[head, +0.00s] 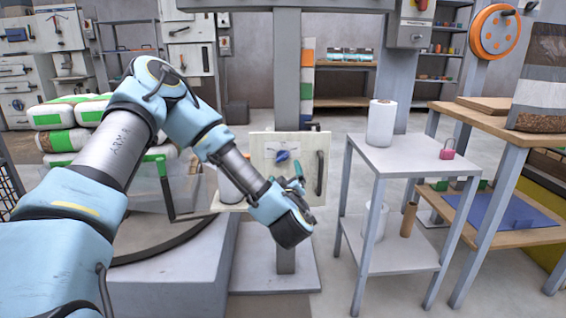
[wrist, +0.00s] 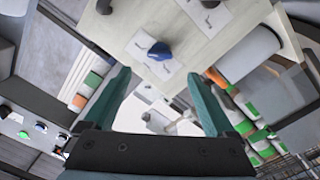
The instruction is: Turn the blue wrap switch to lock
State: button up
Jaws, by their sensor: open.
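The blue wrap switch (head: 282,156) is a blue knob on a pale panel (head: 313,140) mounted on the grey post. It also shows in the wrist view (wrist: 159,51), on a white marked plate (wrist: 170,69) above the space between my fingers. My gripper (head: 293,183) is open and empty, just below and in front of the knob in the head view. In the wrist view its two teal fingers (wrist: 160,95) are spread apart, and the knob lies beyond their tips. I see no contact with the knob. The marks around the knob are too small to read.
A dark vertical handle (head: 320,172) sits at the panel's right edge. A white roll (head: 230,187) stands left of my gripper. A grey side table (head: 415,160) with a paper roll (head: 381,123) and a pink padlock (head: 447,150) stands right. Stacked bags (head: 70,112) lie left.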

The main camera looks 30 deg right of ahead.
jog(key=b+x, duration=0.1)
jog(key=x, duration=0.9)
jog(key=shift+w+d+f+b, duration=0.1)
jog(key=shift+w+b, duration=0.05)
jog(key=shift+b, duration=0.2)
jog(key=c, duration=1.4)
jog(key=shift+m+p, duration=0.5)
jog(key=shift+p, duration=0.1)
jog(key=shift+m, duration=0.3)
jog(key=o, duration=1.4)
jog(key=p, duration=0.2)
send_near(283, 159)
jog(key=shift+s+a, duration=0.3)
jog(key=shift+s, duration=0.3)
